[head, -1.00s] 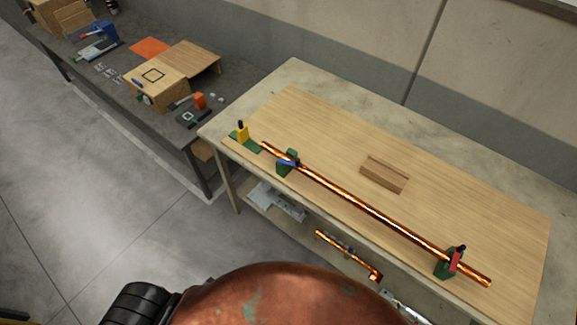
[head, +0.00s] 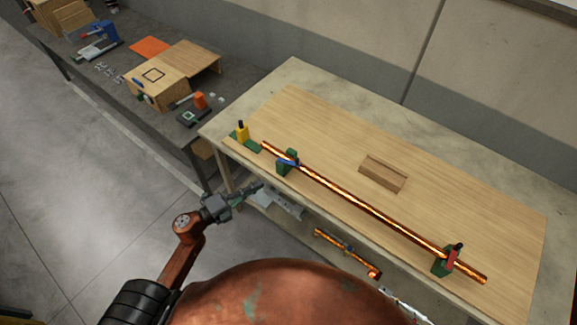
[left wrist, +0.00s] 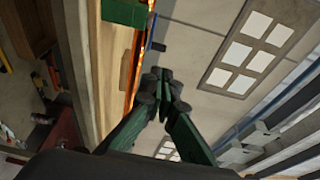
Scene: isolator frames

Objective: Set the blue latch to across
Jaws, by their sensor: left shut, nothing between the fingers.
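The blue latch (head: 288,162) is on a green bracket (head: 284,168) near the left end of a long copper pipe on the bench. It is small, and I cannot tell exactly how it is turned relative to the pipe. My left gripper (head: 260,186) is shut and empty, off the bench's front edge, just left of and below the bracket in the head view, apart from the latch. In the left wrist view its fingertips (left wrist: 166,82) meet, with a green block (left wrist: 124,12) and the pipe (left wrist: 137,60) beyond. My right gripper is not in view.
The pipe's right end rests in another green bracket with a red latch (head: 453,259). A lower shelf holds a shorter pipe piece (head: 345,253). The board behind is mostly clear.

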